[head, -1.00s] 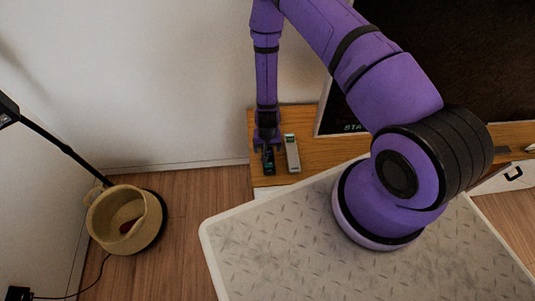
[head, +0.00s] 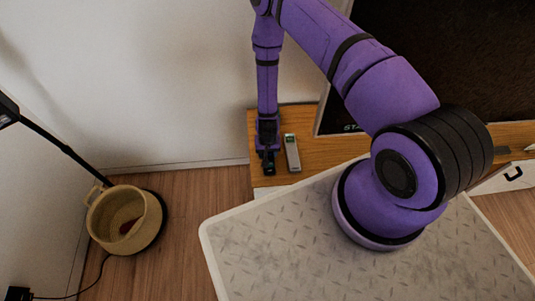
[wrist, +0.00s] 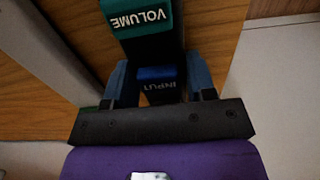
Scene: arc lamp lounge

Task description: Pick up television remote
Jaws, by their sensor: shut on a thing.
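The television remote is a dark bar. In the wrist view the remote (wrist: 152,48) shows a teal VOLUME button and a blue INPUT button. My gripper (wrist: 158,84) is shut on it, with one finger on each side near the INPUT button. In the head view the dark end of the remote (head: 269,170) sticks out below my gripper (head: 268,153), over the left end of the wooden shelf. Much of the remote is hidden by the gripper there. I cannot tell clearly whether it is clear of the wood.
A grey device with a green display (head: 292,153) lies close to the right on the wooden shelf (head: 310,166). A large dark screen (head: 440,70) stands further right. A white wall is behind. A beige pot (head: 103,224) stands on the floor at the left.

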